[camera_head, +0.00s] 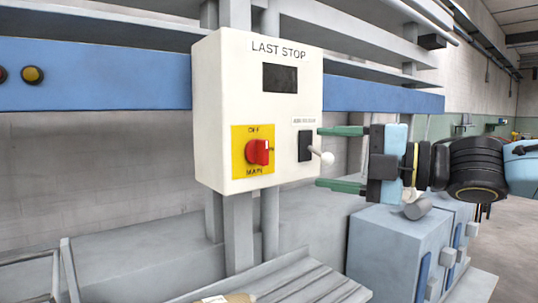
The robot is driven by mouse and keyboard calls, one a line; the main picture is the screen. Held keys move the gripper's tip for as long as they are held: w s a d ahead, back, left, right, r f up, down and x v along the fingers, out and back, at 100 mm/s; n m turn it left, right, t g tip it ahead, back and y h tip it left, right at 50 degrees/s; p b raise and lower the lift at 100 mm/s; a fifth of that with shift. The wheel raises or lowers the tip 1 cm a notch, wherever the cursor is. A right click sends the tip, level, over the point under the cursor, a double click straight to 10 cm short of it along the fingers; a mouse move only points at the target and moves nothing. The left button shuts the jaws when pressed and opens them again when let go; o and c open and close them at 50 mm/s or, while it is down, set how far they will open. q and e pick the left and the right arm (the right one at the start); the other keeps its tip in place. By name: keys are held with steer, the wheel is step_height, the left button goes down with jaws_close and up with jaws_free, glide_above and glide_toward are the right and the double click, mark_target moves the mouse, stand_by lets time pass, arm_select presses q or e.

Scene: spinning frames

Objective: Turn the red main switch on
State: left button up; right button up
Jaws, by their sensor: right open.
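The plate is on the front of a white control box (222,100) labelled LAST STOP. My right gripper (318,158) comes in from the right, to the right of the switch. My left gripper is not in view.
The box has a dark display (280,78) and a black lever slot (305,146) right of the switch. A blue rail (110,80) with a yellow button (33,75) runs behind. Blue-grey cabinets (395,240) stand below my right arm. Space before the red switch looks clear.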

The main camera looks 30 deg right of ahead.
mark_target(268, 152)
steer(key=x, duration=0.6)
steer(key=shift+w+a, duration=0.1)
steer(key=shift+w, duration=0.15)
steer(key=shift+w+f, duration=0.15)
steer(key=shift+w+a, duration=0.35)
steer(key=shift+w, duration=0.1)
steer(key=shift+w+a, duration=0.15)
steer(key=shift+w, duration=0.35)
steer(key=w+p, duration=0.1)
steer(key=p, duration=0.4)
steer(key=w+p, duration=0.1)
steer(key=p, duration=0.4)
steer(key=shift+a+r+p, duration=0.25)
steer(key=shift+p, duration=0.1)
steer(key=shift+w+a+p, duration=0.15)
steer(key=shift+a+p, duration=0.2)
steer(key=shift+p, duration=0.25)
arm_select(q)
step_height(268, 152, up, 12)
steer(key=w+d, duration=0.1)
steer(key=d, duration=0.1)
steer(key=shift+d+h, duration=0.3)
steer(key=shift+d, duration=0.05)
arm_select(e)
steer(key=shift+f, duration=0.1)
